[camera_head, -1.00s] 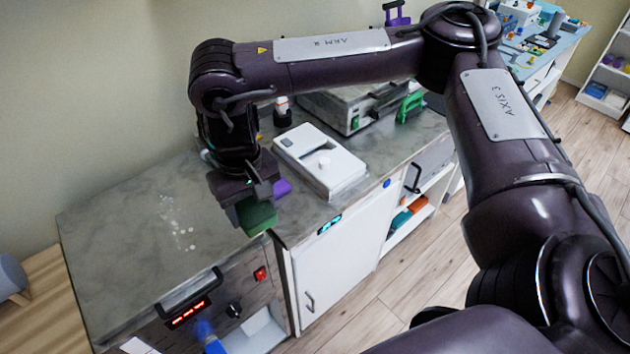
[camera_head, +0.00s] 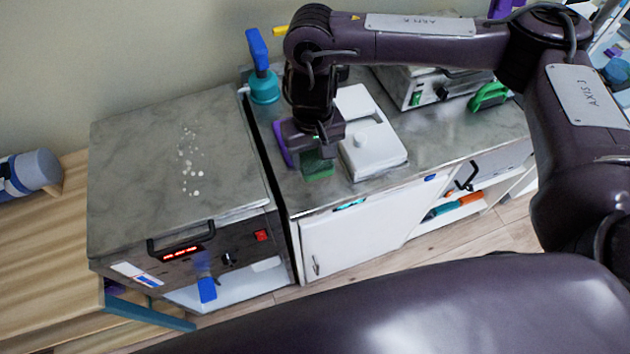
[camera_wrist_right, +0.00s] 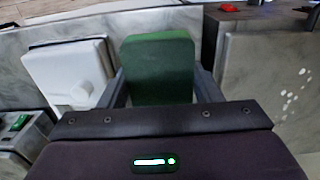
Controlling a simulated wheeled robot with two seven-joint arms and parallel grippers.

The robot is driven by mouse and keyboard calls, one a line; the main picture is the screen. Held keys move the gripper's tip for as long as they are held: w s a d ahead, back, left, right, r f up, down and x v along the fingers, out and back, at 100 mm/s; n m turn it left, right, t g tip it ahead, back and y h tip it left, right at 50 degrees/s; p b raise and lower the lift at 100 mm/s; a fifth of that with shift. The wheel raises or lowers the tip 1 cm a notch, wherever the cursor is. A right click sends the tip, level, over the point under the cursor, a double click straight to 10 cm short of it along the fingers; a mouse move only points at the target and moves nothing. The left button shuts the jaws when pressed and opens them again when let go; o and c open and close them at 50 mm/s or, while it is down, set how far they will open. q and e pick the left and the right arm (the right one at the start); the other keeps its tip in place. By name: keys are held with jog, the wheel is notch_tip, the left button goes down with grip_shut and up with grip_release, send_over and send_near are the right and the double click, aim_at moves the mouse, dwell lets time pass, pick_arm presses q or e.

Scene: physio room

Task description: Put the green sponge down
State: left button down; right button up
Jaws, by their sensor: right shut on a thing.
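The green sponge (camera_head: 317,165) is between the fingers of my right gripper (camera_head: 312,150), low over the grey marble counter (camera_head: 375,190), just left of a white device. I cannot tell whether the sponge touches the counter. In the right wrist view the sponge (camera_wrist_right: 158,68) is a dark green block, with a gripper finger on each side. My right gripper is shut on it. My left gripper is not in view.
The white device (camera_head: 372,150) stands close to the right of the sponge. A purple thing (camera_head: 282,145) is at the gripper's left. A blue-topped bottle (camera_head: 262,75) stands behind. Left, across a gap, a marble-topped unit (camera_head: 140,175) has white spots (camera_head: 190,160).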

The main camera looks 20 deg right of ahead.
jog(key=b, duration=0.1)
send_over(315, 190)
notch_tip(315, 190, down, 7)
jog(key=shift+r, duration=0.2)
jog(key=shift+a+f, duration=0.1)
jog(key=shift+f, duration=0.5)
notch_tip(315, 190, down, 4)
jog(key=shift+r+b, duration=0.15)
jog(key=shift+b, duration=0.65)
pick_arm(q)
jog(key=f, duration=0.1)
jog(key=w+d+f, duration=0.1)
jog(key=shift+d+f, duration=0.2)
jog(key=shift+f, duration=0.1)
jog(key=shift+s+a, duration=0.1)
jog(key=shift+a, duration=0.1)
pick_arm(e)
jog(key=o, duration=0.9)
